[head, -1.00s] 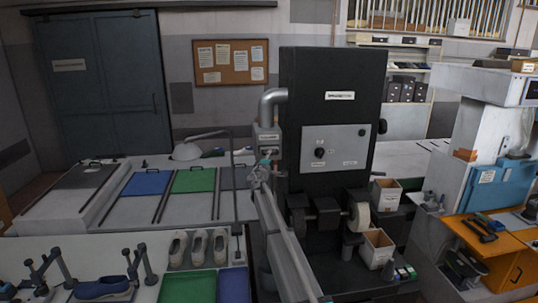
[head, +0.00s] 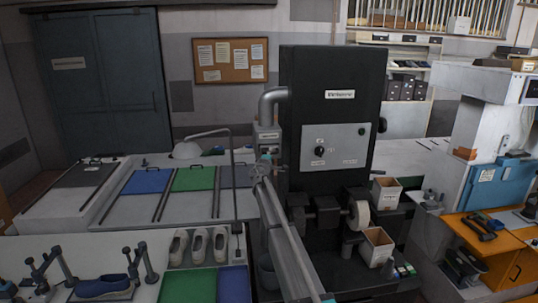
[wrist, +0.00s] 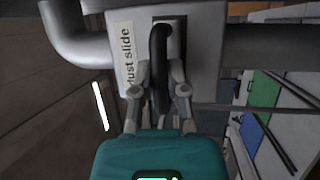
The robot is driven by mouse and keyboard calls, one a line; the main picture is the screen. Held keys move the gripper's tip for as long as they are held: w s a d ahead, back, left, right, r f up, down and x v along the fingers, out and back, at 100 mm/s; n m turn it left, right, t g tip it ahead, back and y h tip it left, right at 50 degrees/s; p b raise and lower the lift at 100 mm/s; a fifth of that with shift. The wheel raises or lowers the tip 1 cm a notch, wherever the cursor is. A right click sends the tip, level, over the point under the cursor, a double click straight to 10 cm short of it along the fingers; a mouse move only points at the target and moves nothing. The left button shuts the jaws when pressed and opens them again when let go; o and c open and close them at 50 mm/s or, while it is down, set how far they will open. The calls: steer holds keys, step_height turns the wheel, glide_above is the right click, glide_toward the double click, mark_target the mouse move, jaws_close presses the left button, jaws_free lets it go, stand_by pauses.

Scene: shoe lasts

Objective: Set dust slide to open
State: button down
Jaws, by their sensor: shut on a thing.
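The dust slide is a pale box on a grey duct, with a white label reading "dust slide" (wrist: 127,58) in the wrist view. A black handle (wrist: 160,45) stands out of a dark slot in its face. My gripper (wrist: 160,80) is shut on the handle, one finger on each side of it; the fingers hide part of the handle. In the head view the dust slide box (head: 268,137) hangs below the bent duct, left of the black machine. My gripper (head: 265,164) is small there, just below the box, and the slide's position cannot be read.
The tall black machine (head: 333,75) stands right beside my arm, with a panel (head: 336,146) and wheels (head: 358,214) low in front. A thin post (head: 233,180) and a bench with blue and green mats (head: 194,179) are at left. Open bins (head: 376,247) stand at right.

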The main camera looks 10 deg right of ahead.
steer(key=s, duration=0.7)
steer(key=shift+s, duration=0.25)
steer(key=shift+f, duration=0.1)
steer(key=c, duration=0.6)
jaws_free()
steer(key=shift+c, duration=0.2)
